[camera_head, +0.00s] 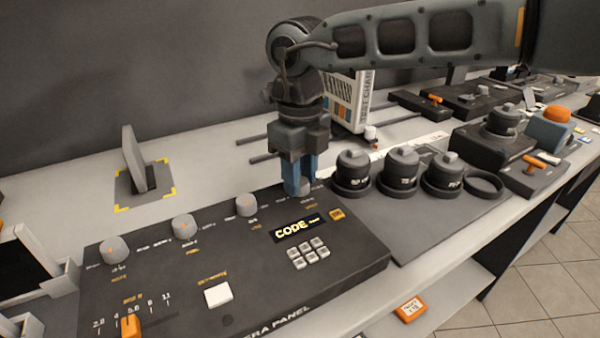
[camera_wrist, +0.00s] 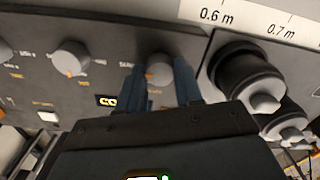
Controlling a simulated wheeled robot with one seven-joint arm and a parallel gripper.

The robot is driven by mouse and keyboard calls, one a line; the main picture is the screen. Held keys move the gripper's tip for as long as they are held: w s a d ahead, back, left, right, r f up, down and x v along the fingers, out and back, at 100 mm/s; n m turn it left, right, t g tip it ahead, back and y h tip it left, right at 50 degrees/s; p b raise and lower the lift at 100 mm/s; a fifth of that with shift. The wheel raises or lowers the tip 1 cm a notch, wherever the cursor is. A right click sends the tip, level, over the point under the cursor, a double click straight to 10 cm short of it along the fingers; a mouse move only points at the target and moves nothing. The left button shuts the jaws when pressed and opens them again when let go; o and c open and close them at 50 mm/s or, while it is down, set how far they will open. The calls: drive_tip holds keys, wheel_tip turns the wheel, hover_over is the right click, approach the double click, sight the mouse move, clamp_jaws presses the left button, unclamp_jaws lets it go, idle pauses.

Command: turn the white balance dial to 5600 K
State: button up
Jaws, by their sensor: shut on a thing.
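The dark camera panel (camera_head: 352,262) carries a row of grey dials along its back edge. My gripper (camera_head: 299,184) points down at the rightmost dial (camera_head: 303,188), its blue fingers on either side of it. In the wrist view the fingers (camera_wrist: 160,84) close around this dial (camera_wrist: 160,66), which has an orange mark at its left. The other dials are the left one (camera_head: 113,250), the second (camera_head: 183,227) and the third (camera_head: 247,205). The small lettering is too blurred to tell which is white balance. The display (camera_head: 297,228) reads "CODE".
Black lenses with grey caps (camera_head: 353,172) stand close to the right of my gripper on a grey mat (camera_head: 430,235). A white button (camera_head: 218,294), keypad (camera_head: 310,252) and orange slider (camera_head: 130,326) are on the panel. A tilted grey plate (camera_head: 137,160) stands behind left.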

drive_tip(key=o, duration=1)
drive_tip(key=shift+o, duration=0.2)
drive_tip(key=shift+r, duration=3.95)
drive_tip(key=shift+s, duration=0.1)
